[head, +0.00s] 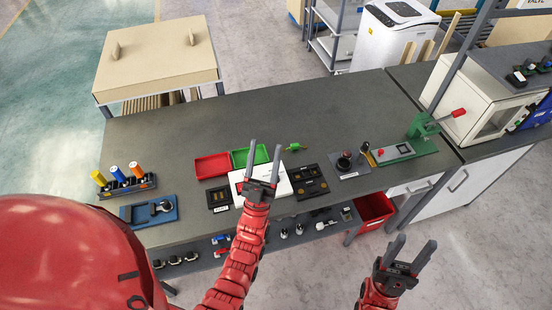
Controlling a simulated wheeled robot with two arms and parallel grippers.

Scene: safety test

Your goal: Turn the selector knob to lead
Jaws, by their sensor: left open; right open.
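A round black knob (343,162) stands on a dark grey plate (357,170) on the right half of the bench; it may be the selector knob. A small pale label lies at the plate's front edge, too small to read. Which way the knob points cannot be told. My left gripper (264,150) is open and empty, pointing away over a white board (283,187), well left of the knob. My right gripper (414,248) is open and empty in front of the bench, to the right of and nearer than the knob.
Red (212,166) and green (243,158) trays, a black panel (309,181) and a green lever press (423,130) stand around. A blue fixture (148,211) and coloured-top cylinders (118,175) are at left. A red bin (374,212) sits below the front edge. The back of the bench is clear.

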